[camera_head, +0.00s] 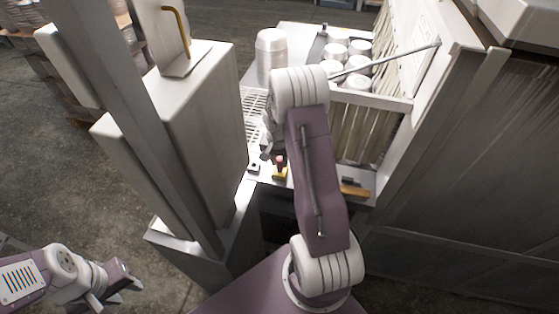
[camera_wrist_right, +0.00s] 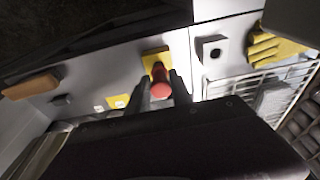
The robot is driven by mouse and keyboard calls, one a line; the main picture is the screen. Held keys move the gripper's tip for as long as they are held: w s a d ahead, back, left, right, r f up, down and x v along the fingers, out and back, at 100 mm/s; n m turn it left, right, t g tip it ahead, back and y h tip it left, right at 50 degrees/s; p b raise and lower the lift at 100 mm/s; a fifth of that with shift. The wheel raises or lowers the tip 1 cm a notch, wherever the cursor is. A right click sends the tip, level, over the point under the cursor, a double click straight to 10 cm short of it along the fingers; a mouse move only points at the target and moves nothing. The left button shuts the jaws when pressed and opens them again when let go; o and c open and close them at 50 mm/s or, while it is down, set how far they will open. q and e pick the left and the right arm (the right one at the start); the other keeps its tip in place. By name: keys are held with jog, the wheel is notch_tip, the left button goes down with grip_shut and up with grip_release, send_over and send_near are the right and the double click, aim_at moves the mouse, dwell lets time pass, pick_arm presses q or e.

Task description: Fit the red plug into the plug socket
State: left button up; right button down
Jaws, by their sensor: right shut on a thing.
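The red plug (camera_wrist_right: 160,82) is between the two fingers of my right gripper (camera_wrist_right: 161,88) in the right wrist view, and the gripper is shut on it. The plug is at a yellow block (camera_wrist_right: 154,59) on the pale panel; I cannot tell whether it touches the block. The red plug also shows small in the head view (camera_head: 280,160). The plug socket (camera_wrist_right: 213,50), a small pale block with a dark hole, stands beside it, to the right in the wrist view and to the left in the head view (camera_head: 254,167). My left gripper (camera_head: 118,288) is open and empty at lower left.
A wire rack (camera_head: 255,105) and stacked white bowls (camera_head: 270,52) stand beyond the panel. A tall pale cabinet (camera_head: 195,120) is close on the left. An orange-brown handle (camera_head: 355,189) lies at the right front edge. Yellow gloves or cloth (camera_wrist_right: 268,46) are near the socket.

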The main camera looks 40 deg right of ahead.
jog(key=shift+f+b, duration=0.85)
jog(key=shift+f, duration=0.2)
dwell(0.4)
jog(key=c, duration=1.1)
grip_release()
jog(key=r, duration=0.3)
jog(key=a+r+b, duration=0.1)
jog(key=r, duration=0.2)
jog(key=s+r, duration=0.1)
jog(key=r, duration=0.2)
jog(key=shift+a, duration=0.15)
